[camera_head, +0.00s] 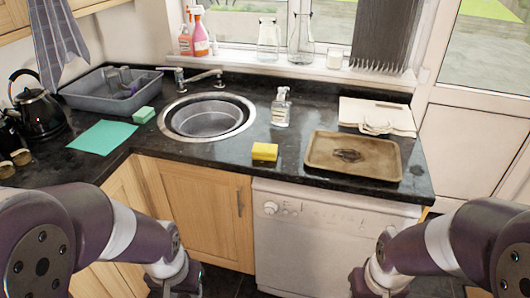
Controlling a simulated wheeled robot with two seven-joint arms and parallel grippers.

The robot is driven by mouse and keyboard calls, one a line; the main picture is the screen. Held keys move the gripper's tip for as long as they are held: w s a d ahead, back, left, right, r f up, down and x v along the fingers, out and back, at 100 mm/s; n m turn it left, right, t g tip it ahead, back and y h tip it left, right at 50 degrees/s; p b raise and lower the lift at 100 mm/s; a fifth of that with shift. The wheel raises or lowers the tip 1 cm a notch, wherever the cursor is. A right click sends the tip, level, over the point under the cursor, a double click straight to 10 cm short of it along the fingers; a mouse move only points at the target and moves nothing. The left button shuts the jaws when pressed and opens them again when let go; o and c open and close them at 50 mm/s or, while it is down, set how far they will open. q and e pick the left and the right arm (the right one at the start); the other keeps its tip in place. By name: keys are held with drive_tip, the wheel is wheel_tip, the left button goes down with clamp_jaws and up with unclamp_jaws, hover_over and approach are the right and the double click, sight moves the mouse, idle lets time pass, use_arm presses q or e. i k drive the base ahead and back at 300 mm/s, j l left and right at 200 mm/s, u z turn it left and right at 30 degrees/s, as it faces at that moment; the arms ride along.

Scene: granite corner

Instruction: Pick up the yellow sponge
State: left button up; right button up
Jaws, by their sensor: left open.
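The yellow sponge (265,151) lies flat on the dark granite counter near its front edge, between the sink and the brown tray. Nothing touches or covers it. My left gripper (176,288) is at the bottom edge of the view, below and to the left of the sponge, in front of the cabinets and well apart from it. It is open and only partly shows. My right arm comes in from the lower right, and its gripper is cut off below the frame.
A round sink (207,117) is left of the sponge, a soap bottle (281,108) behind it, and a brown tray (353,155) to its right. A green sponge (144,115) and green cloth (102,137) lie further left. The dishwasher (320,240) front is below.

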sight(260, 151)
drive_tip(key=i+z, duration=0.3)
drive_tip(key=i, duration=0.15)
drive_tip(key=i+j+z, duration=0.25)
drive_tip(key=i, duration=0.2)
drive_tip(key=i+j+z, duration=0.3)
drive_tip(key=i, duration=0.15)
